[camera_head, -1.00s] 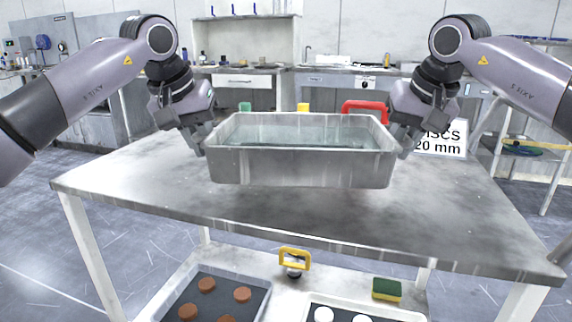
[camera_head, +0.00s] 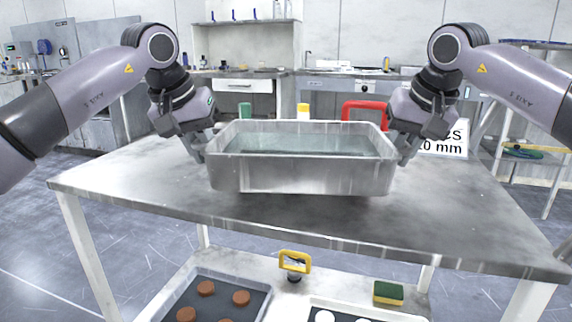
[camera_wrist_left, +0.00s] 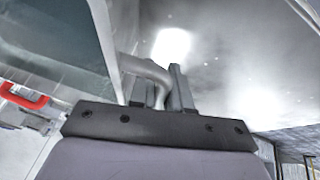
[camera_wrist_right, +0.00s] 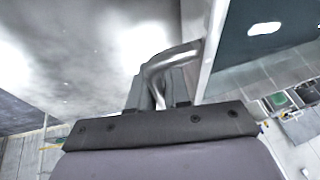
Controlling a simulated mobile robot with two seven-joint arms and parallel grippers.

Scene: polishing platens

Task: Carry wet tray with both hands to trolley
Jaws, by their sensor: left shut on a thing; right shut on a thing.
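The wet tray (camera_head: 300,176) is a deep grey metal tub with water in it, level in the middle of the head view. It is over the steel top (camera_head: 130,188) of a white-legged trolley or table. I cannot tell whether its base touches that top. My left gripper (camera_head: 199,152) is shut on the tray's left handle, a bent metal bar that shows in the left wrist view (camera_wrist_left: 140,68). My right gripper (camera_head: 404,155) is shut on the right handle, which shows in the right wrist view (camera_wrist_right: 172,60).
Behind the tray stand a red frame (camera_head: 366,106), a white sign (camera_head: 452,142), and yellow (camera_head: 303,109) and green (camera_head: 245,110) items. The lower shelf holds a dark tray of brown discs (camera_head: 240,298), a yellow-handled tool (camera_head: 295,262) and a sponge (camera_head: 388,293). The top's front is clear.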

